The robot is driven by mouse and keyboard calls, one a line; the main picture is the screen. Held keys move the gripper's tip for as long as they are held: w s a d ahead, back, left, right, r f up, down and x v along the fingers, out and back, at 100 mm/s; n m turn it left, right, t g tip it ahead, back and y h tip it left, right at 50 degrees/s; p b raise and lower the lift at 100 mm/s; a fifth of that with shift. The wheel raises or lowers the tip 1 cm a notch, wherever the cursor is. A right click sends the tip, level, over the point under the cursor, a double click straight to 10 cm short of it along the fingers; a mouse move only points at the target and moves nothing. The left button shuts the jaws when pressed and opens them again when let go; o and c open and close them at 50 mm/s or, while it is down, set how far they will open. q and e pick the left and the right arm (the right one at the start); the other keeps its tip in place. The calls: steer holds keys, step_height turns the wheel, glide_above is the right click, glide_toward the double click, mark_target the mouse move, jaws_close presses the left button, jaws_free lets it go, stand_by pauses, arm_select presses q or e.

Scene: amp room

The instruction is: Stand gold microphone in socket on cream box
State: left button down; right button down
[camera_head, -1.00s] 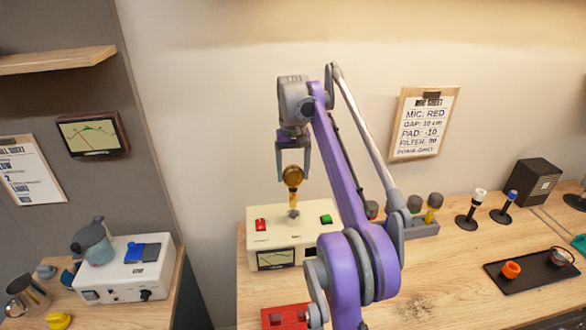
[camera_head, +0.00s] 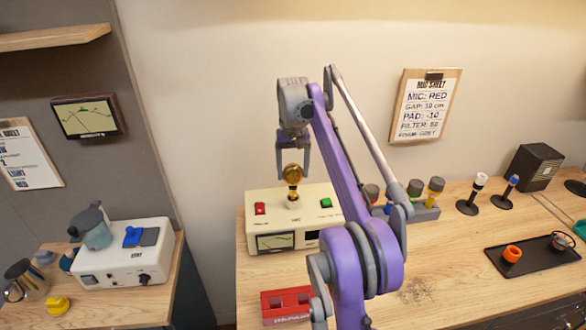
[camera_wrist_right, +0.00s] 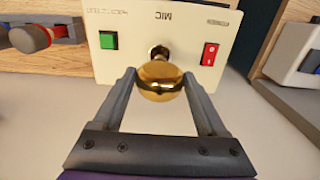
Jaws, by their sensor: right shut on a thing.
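The gold microphone (camera_head: 292,174) is held upright by my right gripper (camera_head: 293,170), whose fingers close on either side of its round head. The cream box (camera_head: 268,208) stands on the wooden bench below, with a red switch and a green button on top. The microphone's lower end is at the socket (camera_wrist_right: 155,52) between the two buttons, in the right wrist view. The gold head (camera_wrist_right: 160,84) sits between the fingertips there. I cannot tell how deep the stem is in the socket. My left gripper is not in view.
A grey rack with several coloured-ringed microphones (camera_head: 414,190) stands right of the box, partly behind my arm. Two microphone stands (camera_head: 468,206), a dark tray (camera_head: 540,275) and a black speaker (camera_head: 535,167) are farther right.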

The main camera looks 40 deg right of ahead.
jaws_free()
step_height(320, 180, up, 11)
steer(key=p, duration=0.3)
steer(key=shift+w, duration=0.1)
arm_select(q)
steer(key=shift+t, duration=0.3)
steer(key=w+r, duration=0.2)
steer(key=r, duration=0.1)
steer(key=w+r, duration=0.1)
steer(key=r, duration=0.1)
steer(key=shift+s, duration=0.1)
